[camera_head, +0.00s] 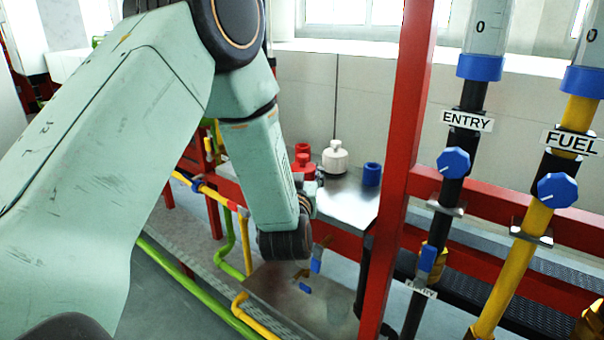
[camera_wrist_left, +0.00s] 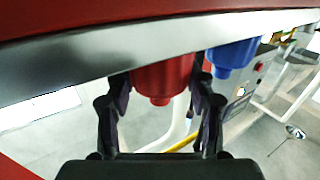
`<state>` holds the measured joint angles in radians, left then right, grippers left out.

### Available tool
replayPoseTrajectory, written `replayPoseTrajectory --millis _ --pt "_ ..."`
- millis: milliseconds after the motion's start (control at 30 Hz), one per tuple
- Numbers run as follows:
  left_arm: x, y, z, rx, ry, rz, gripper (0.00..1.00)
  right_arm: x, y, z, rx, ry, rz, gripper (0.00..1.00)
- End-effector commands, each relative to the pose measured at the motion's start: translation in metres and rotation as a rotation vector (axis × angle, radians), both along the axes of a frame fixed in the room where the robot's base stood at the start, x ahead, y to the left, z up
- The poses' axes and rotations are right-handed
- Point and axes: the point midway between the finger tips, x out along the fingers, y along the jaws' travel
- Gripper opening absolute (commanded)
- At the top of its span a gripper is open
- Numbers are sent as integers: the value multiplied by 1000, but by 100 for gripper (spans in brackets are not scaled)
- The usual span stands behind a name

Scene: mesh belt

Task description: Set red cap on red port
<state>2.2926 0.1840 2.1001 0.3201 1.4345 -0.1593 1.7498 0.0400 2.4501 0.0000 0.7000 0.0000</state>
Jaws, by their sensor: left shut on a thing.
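In the wrist view my left gripper (camera_wrist_left: 160,92) has its two dark fingers on either side of a red cap (camera_wrist_left: 163,72) with a small knob. It is shut on the cap. In the head view a red cap (camera_head: 304,168) shows at the shelf's left, partly behind my left arm. A smaller red piece, likely the red port (camera_head: 302,148), shows just behind it. My left fingers are mostly hidden there by the wrist. I cannot tell whether the cap touches the port. My right gripper is not in view.
A white knobbed piece (camera_head: 335,158) and a blue ring-shaped piece (camera_head: 372,175) stand on the metal shelf (camera_head: 345,202). A blue piece (camera_wrist_left: 232,58) is close beside the red cap. A red post (camera_head: 398,170) rises right of the shelf. Pipes and valves lie below.

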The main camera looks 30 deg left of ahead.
Motion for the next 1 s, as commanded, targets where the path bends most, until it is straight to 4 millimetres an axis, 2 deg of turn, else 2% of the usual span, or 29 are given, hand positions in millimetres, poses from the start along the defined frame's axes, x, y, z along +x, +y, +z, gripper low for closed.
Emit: replayPoseTrajectory --millis 267,300,533,900,1000 --pt "1 1 -1 0 -2 1 23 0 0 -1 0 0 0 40" --pt "1 1 -1 0 -1 1 56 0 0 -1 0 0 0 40" --pt "1 1 0 0 -1 1 76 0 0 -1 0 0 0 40" --pt "1 1 2 0 -2 1 77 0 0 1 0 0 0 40" --pt "-6 -4 1 0 1 -1 77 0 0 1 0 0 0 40"
